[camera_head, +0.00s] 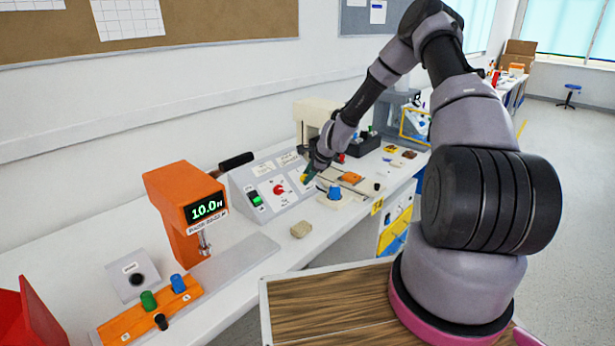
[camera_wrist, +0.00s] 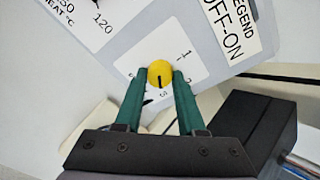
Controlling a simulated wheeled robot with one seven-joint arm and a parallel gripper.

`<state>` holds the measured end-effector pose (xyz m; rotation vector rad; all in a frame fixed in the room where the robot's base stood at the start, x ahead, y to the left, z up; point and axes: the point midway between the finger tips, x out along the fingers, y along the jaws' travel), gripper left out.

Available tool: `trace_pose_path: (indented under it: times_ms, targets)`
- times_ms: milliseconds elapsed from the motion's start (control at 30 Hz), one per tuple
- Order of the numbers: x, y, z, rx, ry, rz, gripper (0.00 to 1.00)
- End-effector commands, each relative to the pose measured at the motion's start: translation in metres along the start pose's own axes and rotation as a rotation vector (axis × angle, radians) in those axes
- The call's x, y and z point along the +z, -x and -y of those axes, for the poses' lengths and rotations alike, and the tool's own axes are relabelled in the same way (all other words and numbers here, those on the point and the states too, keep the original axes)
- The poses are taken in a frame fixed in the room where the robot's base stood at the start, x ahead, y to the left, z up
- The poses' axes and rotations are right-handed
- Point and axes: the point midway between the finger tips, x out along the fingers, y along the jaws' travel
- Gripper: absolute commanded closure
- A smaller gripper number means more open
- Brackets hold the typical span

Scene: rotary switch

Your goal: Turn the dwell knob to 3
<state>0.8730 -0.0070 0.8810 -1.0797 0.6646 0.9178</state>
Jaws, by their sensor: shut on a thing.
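The yellow knob (camera_wrist: 160,70) sits on a white dial plate (camera_wrist: 187,64) on a grey panel. Its black pointer line points down in the wrist view, close to the printed 3 (camera_wrist: 164,95). Figures 1 and 2 are on the right side of the dial; a figure at the left is partly hidden by a finger. My gripper (camera_wrist: 160,78) is shut on the knob, with one green finger on each side. In the head view the knob (camera_head: 303,178) shows small beside my gripper (camera_head: 312,170) at the sloped control box (camera_head: 272,192).
A red knob (camera_head: 279,189) and a green-lit switch (camera_head: 255,199) are on the same box. A blue knob (camera_head: 334,191) stands in front to the right. A dark block (camera_wrist: 235,130) is low right in the wrist view.

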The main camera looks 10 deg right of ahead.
Motion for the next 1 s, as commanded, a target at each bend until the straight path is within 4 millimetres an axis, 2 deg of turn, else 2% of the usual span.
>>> trace_pose_path:
  times_ms: [367, 400, 467, 500, 833, 1000]
  targets:
    - [-0.002, 0.000, 0.000, 0.000, -0.007, -0.002, 1.00]
    - [-0.002, 0.000, 0.000, 0.000, -0.007, -0.002, 0.57]
    - [-0.002, 0.000, 0.000, 0.000, -0.007, -0.002, 0.34]
    - [-0.001, 0.000, 0.000, 0.001, -0.007, -0.001, 0.31]
    - [-0.001, 0.003, 0.000, 0.000, -0.005, -0.001, 0.31]
    - [-0.002, 0.025, 0.001, -0.002, -0.005, -0.002, 0.31]
